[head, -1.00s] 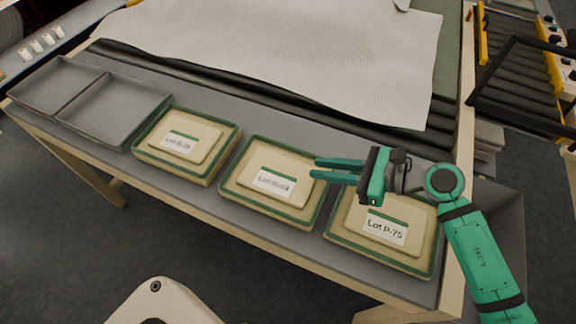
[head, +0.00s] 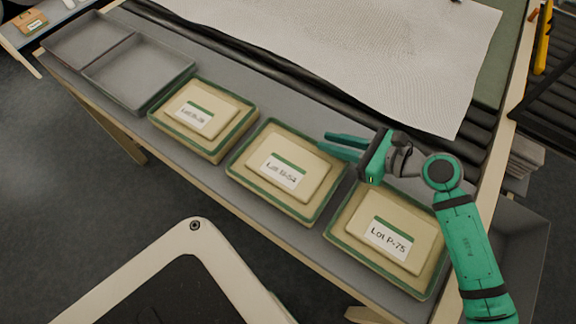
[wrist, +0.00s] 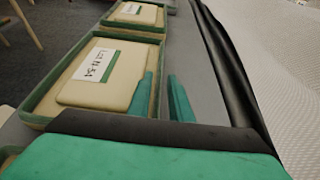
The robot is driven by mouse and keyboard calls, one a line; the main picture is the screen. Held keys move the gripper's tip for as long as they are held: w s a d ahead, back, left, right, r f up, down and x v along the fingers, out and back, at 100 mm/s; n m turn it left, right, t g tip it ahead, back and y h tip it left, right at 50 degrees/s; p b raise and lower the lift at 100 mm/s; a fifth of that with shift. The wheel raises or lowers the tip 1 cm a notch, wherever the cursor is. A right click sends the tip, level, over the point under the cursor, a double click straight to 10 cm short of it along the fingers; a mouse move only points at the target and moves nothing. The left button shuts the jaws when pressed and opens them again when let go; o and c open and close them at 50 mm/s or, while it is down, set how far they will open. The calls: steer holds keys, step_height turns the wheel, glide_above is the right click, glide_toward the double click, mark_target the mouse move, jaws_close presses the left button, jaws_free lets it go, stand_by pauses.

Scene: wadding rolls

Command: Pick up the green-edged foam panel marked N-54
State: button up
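The foam panel marked Lot N-54 (head: 287,168) is cream with green edges and a white, green-topped label. It lies in the middle of three similar panels on the grey bench, and it shows in the wrist view (wrist: 110,75) with its label readable. My gripper (head: 338,146) is above the bench at that panel's back right, its green fingers apart and pointing left. In the wrist view the fingers (wrist: 160,98) show a gap with nothing between them, beside the panel's edge. No contact with the panel shows.
The panel marked Lot P-75 (head: 393,239) lies to the right, below my arm. Another panel (head: 203,117) lies to the left, its label too small to read surely. Two empty grey trays (head: 137,72) stand at far left. White wadding (head: 350,50) and dark rollers lie behind.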

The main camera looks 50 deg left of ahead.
mark_target(309, 137)
steer(key=shift+x, duration=2.35)
jaws_close()
steer(key=shift+r, duration=0.1)
